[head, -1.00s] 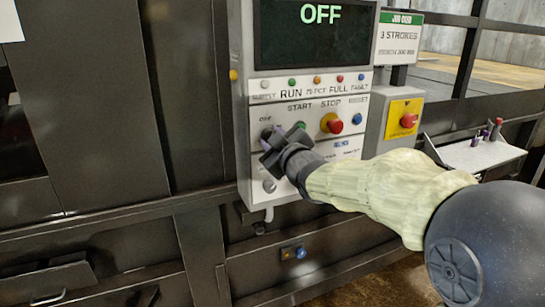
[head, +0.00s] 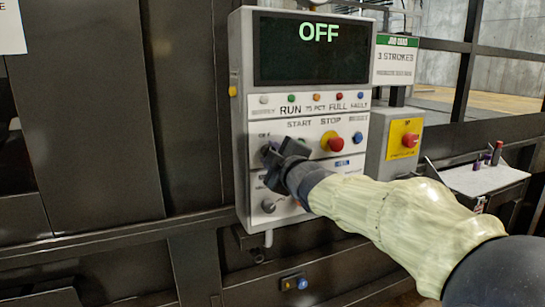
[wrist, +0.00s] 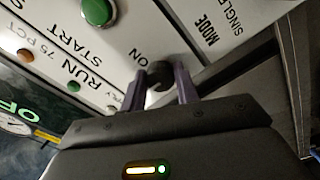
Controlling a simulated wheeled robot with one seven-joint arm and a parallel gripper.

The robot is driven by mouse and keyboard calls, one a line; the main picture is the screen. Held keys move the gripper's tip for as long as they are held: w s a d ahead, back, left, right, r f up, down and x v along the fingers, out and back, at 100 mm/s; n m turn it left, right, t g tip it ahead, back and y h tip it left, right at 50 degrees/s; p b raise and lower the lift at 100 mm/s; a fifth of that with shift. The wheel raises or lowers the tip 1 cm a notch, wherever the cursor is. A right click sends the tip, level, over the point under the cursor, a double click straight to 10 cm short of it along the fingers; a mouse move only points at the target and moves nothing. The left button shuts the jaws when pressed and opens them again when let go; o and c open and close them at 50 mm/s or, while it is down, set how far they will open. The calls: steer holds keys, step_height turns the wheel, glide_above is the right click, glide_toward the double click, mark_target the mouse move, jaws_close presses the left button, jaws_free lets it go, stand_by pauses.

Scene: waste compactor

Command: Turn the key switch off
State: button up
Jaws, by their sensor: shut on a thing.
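The key switch (wrist: 158,76) shows in the wrist view as a dark knob between my fingers, beside the ON label on the white control panel. My gripper (wrist: 161,86) is shut on it, with a purple-grey finger on each side. In the head view my gripper (head: 274,157) covers most of the key switch at the panel's left side. The exact angle of the key is hard to tell. The panel's display (head: 313,50) reads OFF in green letters.
A red stop button (head: 335,145) on a yellow ring and a blue button (head: 358,138) lie right of my gripper. A grey knob (head: 268,206) sits below.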

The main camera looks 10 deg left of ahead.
steer(key=o, duration=1)
steer(key=shift+c, duration=0.2)
steer(key=v, duration=1.7)
steer(key=shift+s+d+b, duration=0.2)
steer(key=shift+b, duration=0.15)
